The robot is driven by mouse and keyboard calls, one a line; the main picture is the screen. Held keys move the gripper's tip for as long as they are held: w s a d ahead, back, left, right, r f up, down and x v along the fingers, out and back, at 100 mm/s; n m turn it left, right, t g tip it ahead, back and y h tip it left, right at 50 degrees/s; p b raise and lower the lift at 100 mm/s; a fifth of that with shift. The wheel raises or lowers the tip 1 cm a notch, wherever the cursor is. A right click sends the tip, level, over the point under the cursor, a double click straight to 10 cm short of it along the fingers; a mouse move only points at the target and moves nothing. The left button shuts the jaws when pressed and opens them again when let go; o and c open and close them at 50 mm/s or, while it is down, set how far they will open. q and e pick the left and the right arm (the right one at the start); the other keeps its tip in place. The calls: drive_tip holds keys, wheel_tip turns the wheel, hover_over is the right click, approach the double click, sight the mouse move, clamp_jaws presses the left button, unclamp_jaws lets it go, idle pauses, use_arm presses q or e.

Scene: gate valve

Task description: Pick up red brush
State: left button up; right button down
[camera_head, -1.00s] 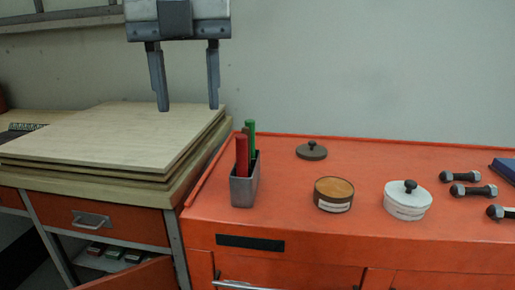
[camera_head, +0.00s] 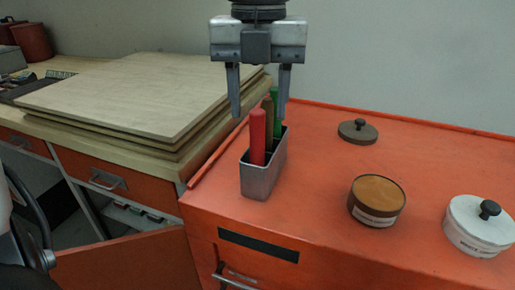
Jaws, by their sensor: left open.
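The red brush (camera_head: 258,138) stands upright in the near end of a narrow grey metal holder (camera_head: 264,178) on the orange cabinet. A brown-handled brush (camera_head: 267,116) and a green brush (camera_head: 276,97) stand behind it in the same holder. Only their handles show; the lower ends are hidden inside. My left gripper (camera_head: 259,115) points down above the holder, open and empty. In the picture its fingers lie on either side of the handle tops; the depth gap is hard to tell. My right gripper is not in view.
On the orange cabinet top (camera_head: 320,205), right of the holder, stand an open brown tin (camera_head: 377,201), a dark lid (camera_head: 357,132) and a white lidded tin (camera_head: 478,228). Stacked wooden boards (camera_head: 140,95) lie left of the holder. A cabinet door (camera_head: 130,265) hangs open below.

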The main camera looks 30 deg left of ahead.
sight(257, 135)
use_arm(q)
drive_tip(key=shift+a+f+p, duration=0.1)
drive_tip(key=shift+f+p, duration=0.25)
drive_tip(key=shift+f, duration=2.55)
clamp_jaws()
